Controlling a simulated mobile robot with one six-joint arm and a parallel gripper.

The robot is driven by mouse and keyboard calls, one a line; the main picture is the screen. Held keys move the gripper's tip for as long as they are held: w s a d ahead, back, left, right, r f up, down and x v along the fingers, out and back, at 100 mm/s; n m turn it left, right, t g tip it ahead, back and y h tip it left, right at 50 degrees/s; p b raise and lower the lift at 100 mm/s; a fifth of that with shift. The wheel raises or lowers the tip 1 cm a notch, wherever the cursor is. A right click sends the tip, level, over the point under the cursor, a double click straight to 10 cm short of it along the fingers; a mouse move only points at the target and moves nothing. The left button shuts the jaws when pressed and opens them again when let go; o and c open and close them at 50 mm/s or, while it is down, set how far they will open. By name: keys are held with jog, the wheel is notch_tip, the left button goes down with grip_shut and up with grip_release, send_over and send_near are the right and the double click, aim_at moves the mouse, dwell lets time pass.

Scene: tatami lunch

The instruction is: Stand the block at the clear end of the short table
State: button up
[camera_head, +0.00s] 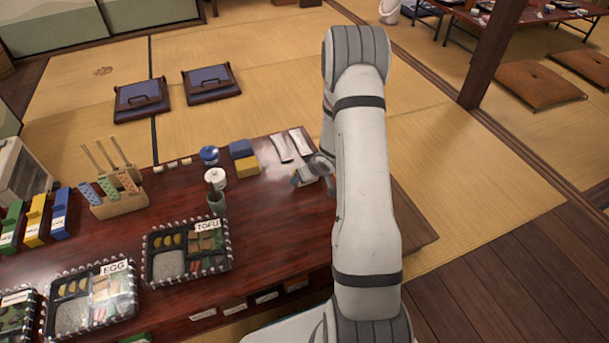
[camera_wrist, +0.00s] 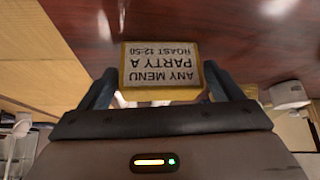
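The block (camera_wrist: 162,68) is yellow with a pale printed face reading "ANY MENU PARTY A ROAST 12:50", upside down in the wrist view. My gripper (camera_wrist: 160,88) has a dark finger against each side of it and is shut on it. In the head view my gripper (camera_head: 308,174) is over the right end of the dark red table (camera_head: 270,215), low near its top. The block is mostly hidden there by the gripper and arm. Whether its base touches the table cannot be told.
Two white packets (camera_head: 289,146) lie behind my gripper. Yellow and blue boxes (camera_head: 243,158), a white pot (camera_head: 216,178) and a green cup (camera_head: 217,202) stand to its left. The TOFU lunch box (camera_head: 187,252) is at the front left. Bare table lies between them and my gripper.

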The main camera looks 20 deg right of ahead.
jog(key=shift+o, duration=1.1)
